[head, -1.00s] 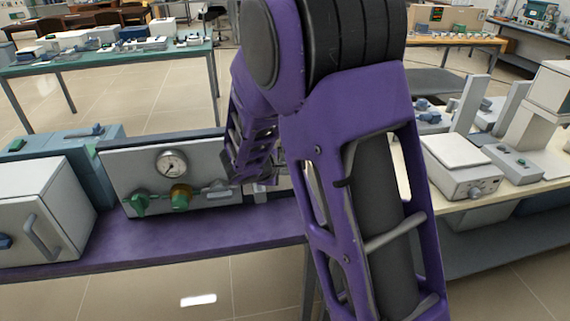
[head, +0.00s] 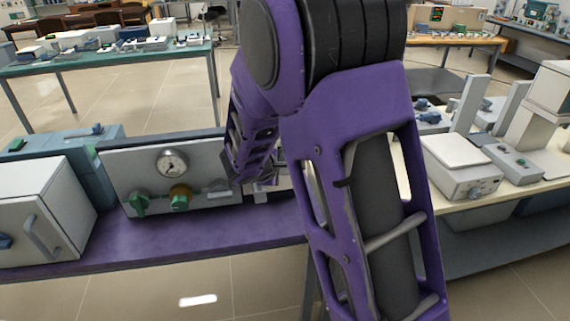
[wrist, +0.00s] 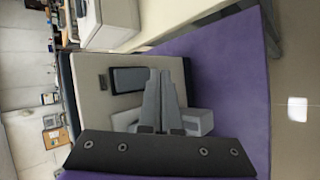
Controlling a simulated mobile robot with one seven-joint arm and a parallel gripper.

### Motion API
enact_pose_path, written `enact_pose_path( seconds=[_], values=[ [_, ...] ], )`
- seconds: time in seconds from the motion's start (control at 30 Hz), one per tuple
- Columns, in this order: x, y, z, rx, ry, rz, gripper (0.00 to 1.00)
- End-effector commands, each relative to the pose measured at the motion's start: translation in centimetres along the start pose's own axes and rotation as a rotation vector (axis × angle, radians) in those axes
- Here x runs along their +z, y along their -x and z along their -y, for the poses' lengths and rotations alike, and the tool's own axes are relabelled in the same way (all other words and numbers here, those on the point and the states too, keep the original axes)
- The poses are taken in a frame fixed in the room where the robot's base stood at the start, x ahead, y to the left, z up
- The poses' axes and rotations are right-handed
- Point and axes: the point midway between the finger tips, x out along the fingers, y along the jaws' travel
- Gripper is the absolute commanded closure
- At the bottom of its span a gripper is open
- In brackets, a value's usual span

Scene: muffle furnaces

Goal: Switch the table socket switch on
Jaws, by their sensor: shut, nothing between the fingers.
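My gripper (wrist: 161,73) is shut and empty, its two grey fingers side by side in the wrist view. They overlap a pale panel (wrist: 98,96) with a dark blue-grey rectangle (wrist: 128,78) and a small dark square (wrist: 103,81). A light grey block (wrist: 197,121) sits just beside the fingers. I cannot tell which of these is the table socket switch, nor whether the fingers touch anything. In the head view, my arm hides most of the gripper and the area around it above the purple table (head: 170,240).
A white furnace (head: 40,205) is further left. A pale table (head: 470,206) with instruments is at right. The purple table's front strip is clear.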

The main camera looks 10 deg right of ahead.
Motion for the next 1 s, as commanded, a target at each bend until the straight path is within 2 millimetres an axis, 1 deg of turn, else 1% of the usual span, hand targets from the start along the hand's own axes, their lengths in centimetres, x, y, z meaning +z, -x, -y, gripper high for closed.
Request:
enact_pose_path(
  seconds=[0.37,1.0],
  values=[
    [-0.4,-0.62,-0.3,0.0,-0.001,0.0,1.0],
    [-0.57,-0.81,-0.56,0.0,0.0,0.0,1.0]
  ],
)
